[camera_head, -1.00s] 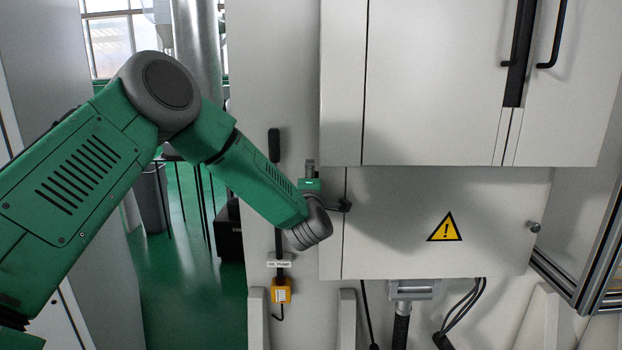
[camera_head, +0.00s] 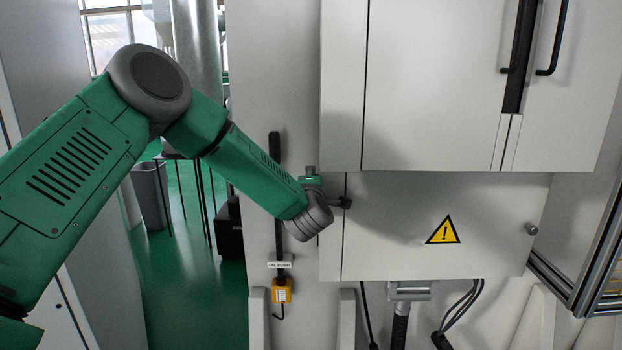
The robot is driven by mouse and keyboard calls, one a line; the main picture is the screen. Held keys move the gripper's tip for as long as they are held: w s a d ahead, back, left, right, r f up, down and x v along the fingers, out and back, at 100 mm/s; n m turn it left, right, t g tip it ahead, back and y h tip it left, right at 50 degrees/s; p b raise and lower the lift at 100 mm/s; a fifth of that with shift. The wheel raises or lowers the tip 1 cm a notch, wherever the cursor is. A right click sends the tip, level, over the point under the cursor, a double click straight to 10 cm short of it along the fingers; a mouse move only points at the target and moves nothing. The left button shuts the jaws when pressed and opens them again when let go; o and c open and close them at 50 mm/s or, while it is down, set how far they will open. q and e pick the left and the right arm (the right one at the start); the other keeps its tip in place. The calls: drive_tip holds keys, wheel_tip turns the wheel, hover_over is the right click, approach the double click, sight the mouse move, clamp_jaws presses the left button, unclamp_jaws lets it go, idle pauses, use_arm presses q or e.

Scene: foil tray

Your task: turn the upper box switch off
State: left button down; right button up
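The upper box (camera_head: 430,90) is a pale grey cabinet with black vertical door handles at the upper right. I cannot make out a switch on it. My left arm comes in from the left and bends down to its wrist. The dark tip of my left gripper (camera_head: 342,202) shows just right of the wrist, in front of the left edge of the lower box (camera_head: 400,240). Most of this gripper is hidden behind the wrist, so its opening does not show. My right gripper is not in view.
The lower box bears a yellow warning triangle (camera_head: 443,230) and a round knob (camera_head: 531,229). A black upright bar (camera_head: 275,150) and a yellow tag or small box (camera_head: 282,291) are on the wall panel left of it. Cables hang below.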

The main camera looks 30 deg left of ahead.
use_arm(q)
drive_tip(key=c, duration=1.2)
unclamp_jaws()
drive_tip(key=shift+s+f, duration=0.1)
drive_tip(key=shift+f, duration=0.2)
drive_tip(key=shift+r, duration=0.1)
drive_tip(key=v, duration=1.2)
drive_tip(key=s+d+f+m+g+h, duration=0.25)
drive_tip(key=s+f+m, duration=0.2)
drive_tip(key=f, duration=0.45)
drive_tip(key=s+d+f+m+g+h, duration=0.1)
drive_tip(key=s+d+f+m+h, duration=0.25)
drive_tip(key=f+m, duration=0.35)
drive_tip(key=s+d+f+m+g+h, duration=0.25)
drive_tip(key=s+f+m, duration=0.2)
drive_tip(key=f, duration=0.55)
drive_tip(key=s+f+m+g, duration=0.2)
drive_tip(key=s+f+m, duration=0.1)
drive_tip(key=s, duration=0.6)
drive_tip(key=s+f+m+g, duration=0.3)
drive_tip(key=s+f, duration=0.1)
drive_tip(key=s, duration=0.5)
drive_tip(key=s+f+m+g, duration=0.3)
drive_tip(key=s+f, duration=0.1)
drive_tip(key=s, duration=0.4)
drive_tip(key=shift+s+h, duration=0.4)
drive_tip(key=shift+h, duration=0.05)
